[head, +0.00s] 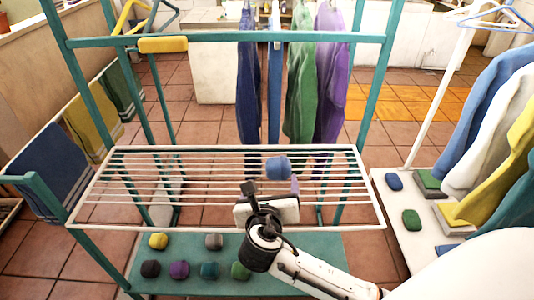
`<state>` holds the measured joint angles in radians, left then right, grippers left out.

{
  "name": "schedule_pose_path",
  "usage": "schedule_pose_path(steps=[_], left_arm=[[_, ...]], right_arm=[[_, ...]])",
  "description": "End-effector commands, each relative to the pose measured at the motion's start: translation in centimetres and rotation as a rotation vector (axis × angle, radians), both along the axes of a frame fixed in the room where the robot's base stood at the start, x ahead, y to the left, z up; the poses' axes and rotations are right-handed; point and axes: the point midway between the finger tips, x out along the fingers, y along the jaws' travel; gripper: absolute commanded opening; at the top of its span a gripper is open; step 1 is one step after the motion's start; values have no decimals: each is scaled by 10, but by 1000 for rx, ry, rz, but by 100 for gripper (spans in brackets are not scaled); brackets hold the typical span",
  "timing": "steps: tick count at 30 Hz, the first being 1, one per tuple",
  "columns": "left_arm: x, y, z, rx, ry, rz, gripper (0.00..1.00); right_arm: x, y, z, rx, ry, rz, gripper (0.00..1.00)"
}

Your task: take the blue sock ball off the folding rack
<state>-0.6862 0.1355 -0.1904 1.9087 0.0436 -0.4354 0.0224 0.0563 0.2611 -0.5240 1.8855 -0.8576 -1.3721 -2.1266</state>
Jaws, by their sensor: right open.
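The blue sock ball (278,168) lies on the white wire shelf of the folding rack (130,207), right of its middle. My right gripper (271,187) reaches in from the lower right and is just on the near side of the ball. Its jaws are open, one dark finger at the left and a paler one at the right. I see nothing held between them. The ball's near underside is close to the gripper, and I cannot tell whether they touch. My left gripper is out of view.
Several sock balls, such as a yellow one (158,240), lie on the teal lower shelf (310,275). Garments hang from the rack's upper bar (215,40). A white stand (405,240) with blue and green sock balls is at the right. The wire shelf's left half is clear.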

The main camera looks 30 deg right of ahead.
Motion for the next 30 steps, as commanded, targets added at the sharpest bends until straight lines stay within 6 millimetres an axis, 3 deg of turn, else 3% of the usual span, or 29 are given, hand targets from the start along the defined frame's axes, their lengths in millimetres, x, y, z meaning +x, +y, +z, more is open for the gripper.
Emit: schedule_pose_path(steps=[21,30], left_arm=[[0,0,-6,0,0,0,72],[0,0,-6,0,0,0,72]], right_arm=[[63,-57,-32,1,0,-3,78],[70,-62,-35,3,-1,-1,78]])
